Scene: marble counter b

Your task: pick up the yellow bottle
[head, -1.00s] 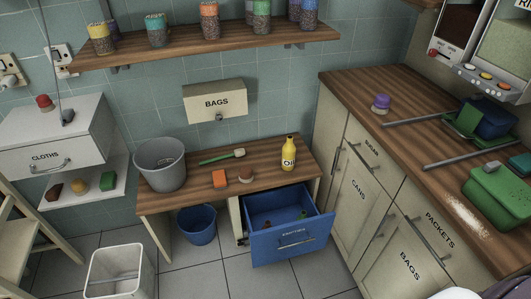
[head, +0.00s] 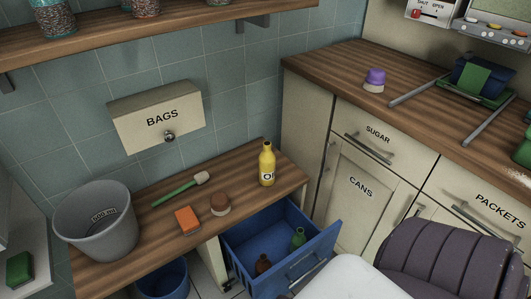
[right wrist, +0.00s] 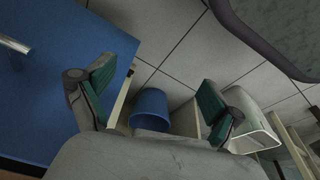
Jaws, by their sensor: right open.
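The yellow bottle (head: 267,165) stands upright on the low wooden bench (head: 255,200), near its right end, above the open blue drawer. Its label is partly readable. In the right wrist view my right gripper (right wrist: 148,98) is open with nothing between its green-padded fingers. The blue drawer front (right wrist: 60,75) is to its left there, and the bottle is not in that view. In the head view parts of my own arm show at the bottom right, but no gripper fingers. My left gripper is in neither view.
The open blue drawer (head: 234,238) juts out below the bench and holds a green and a brown bottle. A grey bucket (head: 97,232), orange sponge (head: 188,220), round brown item (head: 220,204) and green-handled brush (head: 172,192) lie left of the bottle. Cabinets (head: 362,190) stand to the right.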

